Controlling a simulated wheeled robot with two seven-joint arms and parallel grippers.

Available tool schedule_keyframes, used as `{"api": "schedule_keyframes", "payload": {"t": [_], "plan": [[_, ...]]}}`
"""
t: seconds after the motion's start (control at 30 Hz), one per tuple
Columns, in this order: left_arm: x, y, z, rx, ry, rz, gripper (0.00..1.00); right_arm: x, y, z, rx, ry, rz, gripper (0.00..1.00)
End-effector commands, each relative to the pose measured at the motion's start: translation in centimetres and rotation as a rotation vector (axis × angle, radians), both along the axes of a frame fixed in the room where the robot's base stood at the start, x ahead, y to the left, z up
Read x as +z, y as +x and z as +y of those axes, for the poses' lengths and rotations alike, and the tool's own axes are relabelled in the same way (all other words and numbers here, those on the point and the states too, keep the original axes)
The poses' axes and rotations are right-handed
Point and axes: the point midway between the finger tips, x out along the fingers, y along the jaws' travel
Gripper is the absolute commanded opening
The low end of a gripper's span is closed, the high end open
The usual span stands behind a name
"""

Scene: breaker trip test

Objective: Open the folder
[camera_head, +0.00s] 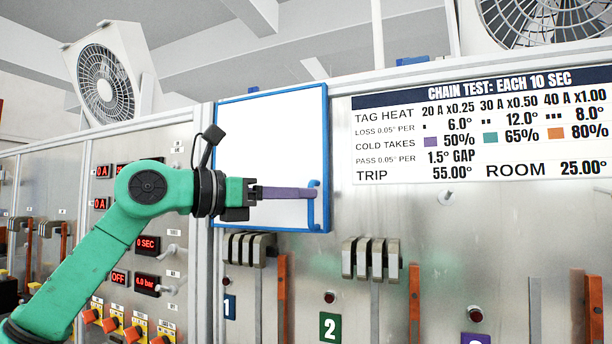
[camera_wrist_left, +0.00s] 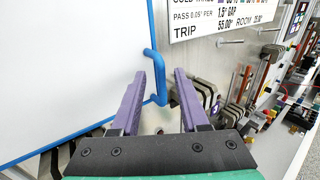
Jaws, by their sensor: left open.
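The folder (camera_head: 268,145) is a white panel with a blue frame, upright on the metal wall and closed flat as far as I can see. Its blue bar handle (camera_head: 311,212) stands at the right edge. My left gripper (camera_head: 312,192) has purple fingers and reaches across the folder's lower part to the handle. In the left wrist view the folder (camera_wrist_left: 65,60) fills the left side. The handle (camera_wrist_left: 159,85) lies between the tips of the open left gripper (camera_wrist_left: 164,73); I cannot tell whether they touch it. My right gripper is not in view.
A chart sign (camera_head: 480,125) is on the wall right of the folder. Grey breaker levers (camera_head: 370,258) and orange bars stand out below. A control panel (camera_head: 135,270) with red displays and yellow-orange knobs is at left, behind my arm. Fans sit above.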

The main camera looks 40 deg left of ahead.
Motion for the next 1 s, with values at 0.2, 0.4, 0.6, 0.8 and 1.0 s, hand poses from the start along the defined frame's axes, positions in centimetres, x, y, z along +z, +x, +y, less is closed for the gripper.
{"api": "schedule_keyframes", "payload": {"t": [0.2,0.4,0.6,0.8,1.0], "plan": [[0.2,2.4,-0.6,0.001,0.000,-0.001,0.45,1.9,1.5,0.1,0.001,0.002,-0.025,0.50],[0.0,2.4,-0.6,0.001,0.000,-0.002,0.45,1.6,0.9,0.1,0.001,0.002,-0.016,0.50],[0.0,2.4,-0.6,0.001,0.000,-0.002,0.00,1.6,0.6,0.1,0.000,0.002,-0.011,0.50],[0.0,2.4,-0.6,0.001,0.001,-0.001,0.00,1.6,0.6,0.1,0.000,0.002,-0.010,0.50],[0.0,2.4,-0.6,0.001,0.001,-0.001,0.00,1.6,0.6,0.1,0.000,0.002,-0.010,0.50]]}}
